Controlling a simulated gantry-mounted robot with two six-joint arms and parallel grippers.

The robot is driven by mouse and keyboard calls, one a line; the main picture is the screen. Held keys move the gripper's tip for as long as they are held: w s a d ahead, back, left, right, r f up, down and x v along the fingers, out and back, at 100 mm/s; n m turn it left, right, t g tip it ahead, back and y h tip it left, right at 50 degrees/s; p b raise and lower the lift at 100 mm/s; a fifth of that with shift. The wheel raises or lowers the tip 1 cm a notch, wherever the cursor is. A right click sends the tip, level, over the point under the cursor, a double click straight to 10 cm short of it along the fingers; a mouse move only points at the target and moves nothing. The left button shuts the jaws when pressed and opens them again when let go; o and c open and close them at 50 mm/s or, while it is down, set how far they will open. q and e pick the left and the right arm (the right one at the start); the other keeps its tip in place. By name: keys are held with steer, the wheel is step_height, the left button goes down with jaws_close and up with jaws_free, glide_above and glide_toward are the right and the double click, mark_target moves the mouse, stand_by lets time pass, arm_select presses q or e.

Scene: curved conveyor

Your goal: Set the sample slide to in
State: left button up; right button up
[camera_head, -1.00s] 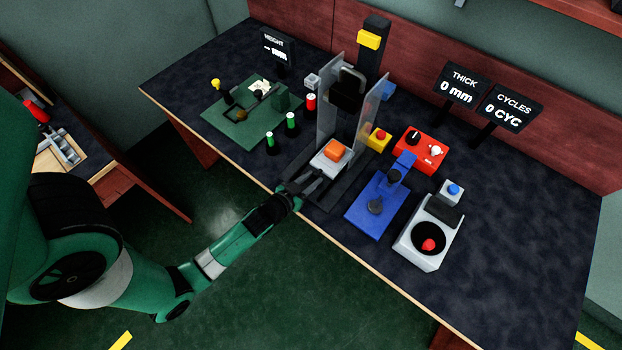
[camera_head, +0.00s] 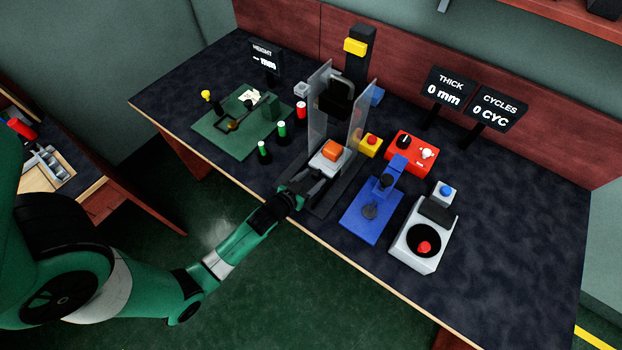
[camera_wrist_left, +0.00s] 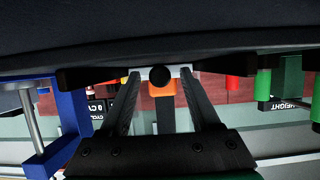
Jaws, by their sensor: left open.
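The sample slide (camera_head: 326,165) is a pale block carrying an orange sample (camera_head: 332,150). It sits at the front of the press, between two clear side panels. My left gripper (camera_head: 315,177) is open at the front of the slide, low over the table. In the left wrist view, the open fingers (camera_wrist_left: 160,82) stand on either side of a round black knob (camera_wrist_left: 160,75) on the pale slide front (camera_wrist_left: 178,71). I cannot tell whether the fingers touch the knob. The orange sample also shows there (camera_wrist_left: 162,90) behind the knob. My right gripper is not in view.
A blue device (camera_head: 365,219) and a grey machine with a red button (camera_head: 410,255) stand right of the press. A yellow box with a red button (camera_head: 370,143) stands beside the right panel.

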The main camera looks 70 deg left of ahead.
arm_select(q)
steer(key=shift+s+d+r, duration=0.1)
steer(key=shift+r, duration=0.05)
steer(key=p+v, duration=0.2)
steer(key=v, duration=0.9)
steer(key=shift+s, duration=0.2)
